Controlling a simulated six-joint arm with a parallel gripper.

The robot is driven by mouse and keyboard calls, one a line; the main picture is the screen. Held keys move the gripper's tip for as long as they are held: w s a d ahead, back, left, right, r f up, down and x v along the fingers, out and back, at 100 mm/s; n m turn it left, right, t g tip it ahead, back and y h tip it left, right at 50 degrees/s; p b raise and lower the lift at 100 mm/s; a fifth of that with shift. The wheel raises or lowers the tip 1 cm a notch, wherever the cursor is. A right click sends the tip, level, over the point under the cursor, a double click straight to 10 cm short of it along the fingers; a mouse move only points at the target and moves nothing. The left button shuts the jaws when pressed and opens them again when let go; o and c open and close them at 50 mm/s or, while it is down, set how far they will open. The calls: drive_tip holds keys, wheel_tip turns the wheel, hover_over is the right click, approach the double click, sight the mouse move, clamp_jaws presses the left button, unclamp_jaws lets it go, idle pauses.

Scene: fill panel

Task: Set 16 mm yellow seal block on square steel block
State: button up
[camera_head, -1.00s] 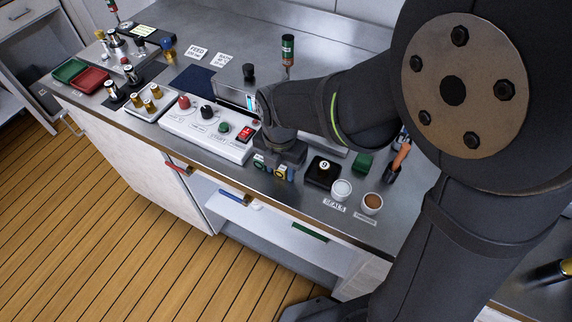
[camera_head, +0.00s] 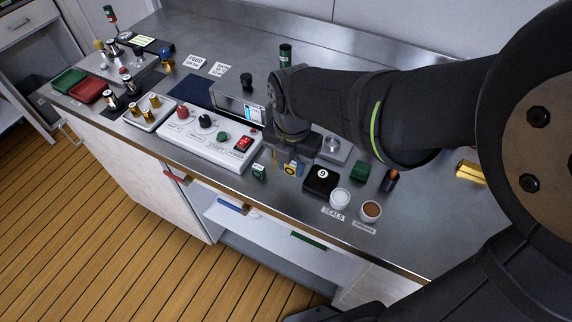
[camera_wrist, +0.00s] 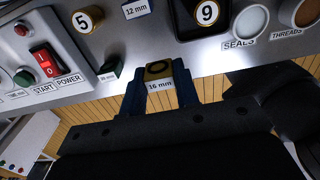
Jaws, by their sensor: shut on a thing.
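My gripper (camera_head: 290,158) is shut on the yellow seal block (camera_head: 291,169), which has a dark ring on its top. The block also shows between the two blue fingers in the wrist view (camera_wrist: 158,71), with a white 16 mm label on its near side. The gripper partly hides the block in the head view. The block looks held above the bench near its front edge, but its exact height is unclear. What looks like the square steel block (camera_head: 333,148), a grey block with a round top part, stands behind and to the right of the gripper.
A green block (camera_head: 259,172) stands left of the gripper. The switch panel (camera_head: 210,138) is at left.

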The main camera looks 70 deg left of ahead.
drive_tip(key=w+d+r, duration=0.3)
drive_tip(key=w+r, duration=0.2)
drive_tip(key=w, duration=0.3)
drive_tip(key=w+a+r, duration=0.4)
drive_tip(key=w+a, duration=0.4)
drive_tip(key=w, duration=0.1)
drive_tip(key=s+a+f, duration=0.2)
drive_tip(key=s, duration=0.1)
drive_tip(key=s+a+f, duration=0.2)
drive_tip(key=a, duration=0.1)
drive_tip(key=s+a+f, duration=0.2)
drive_tip(key=s+f, duration=0.1)
drive_tip(key=shift+s+a+f, duration=0.1)
drive_tip(key=shift+s+a, duration=0.1)
drive_tip(key=shift+s, duration=0.1)
drive_tip(key=shift+f, duration=2.05)
drive_tip(key=o, duration=0.9)
drive_tip(key=shift+f, duration=0.15)
drive_tip(key=shift+o, duration=0.2)
wheel_tip(320, 180, up, 12)
drive_tip(key=shift+r, duration=0.2)
